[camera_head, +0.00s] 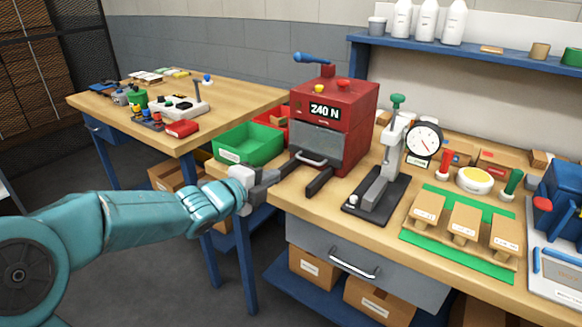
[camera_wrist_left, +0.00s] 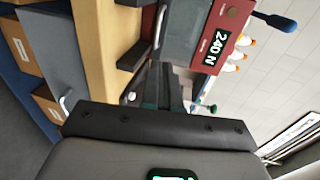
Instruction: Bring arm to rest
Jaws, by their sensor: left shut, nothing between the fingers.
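My left arm comes in from the left in the head view, with its left gripper (camera_head: 270,178) in front of the bench edge, between the green bin (camera_head: 262,150) and the red machine. The left gripper is shut and holds nothing. In the left wrist view the dark gripper body (camera_wrist_left: 155,125) fills the lower part, and its fingers point toward the bench. The red machine (camera_head: 358,103) reads "240 N" and stands just beyond the gripper; it also shows in the left wrist view (camera_wrist_left: 232,15). My right gripper is in neither view.
A press with a dial gauge (camera_head: 424,142) stands right of the red machine. Several wooden blocks sit on a green mat (camera_head: 447,258). A drawer (camera_head: 365,262) and cardboard boxes are below the bench. A second table (camera_head: 235,97) stands at the back left. Open floor lies left of the bench.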

